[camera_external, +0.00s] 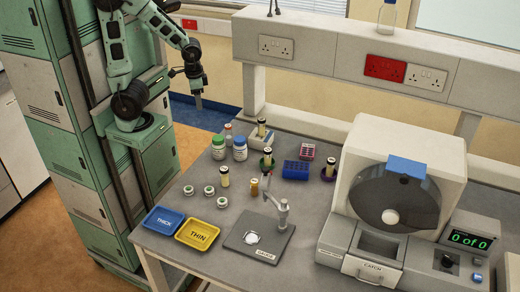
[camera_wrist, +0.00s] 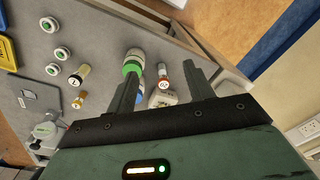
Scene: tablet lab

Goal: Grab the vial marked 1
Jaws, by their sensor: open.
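In the wrist view, a vial with a yellowish label (camera_wrist: 80,74) lies left of my fingers. My gripper (camera_external: 198,103) is open and empty, raised beyond the bench's left back edge. Its two fingers also show in the wrist view (camera_wrist: 161,82).
A green-capped bottle (camera_external: 218,148), a blue-capped bottle (camera_external: 240,149) and a red-capped one (camera_external: 228,131) stand near the back edge. A blue rack (camera_external: 296,170), blue tray (camera_external: 164,220), yellow tray (camera_external: 197,234) and a large machine (camera_external: 400,165) occupy the bench.

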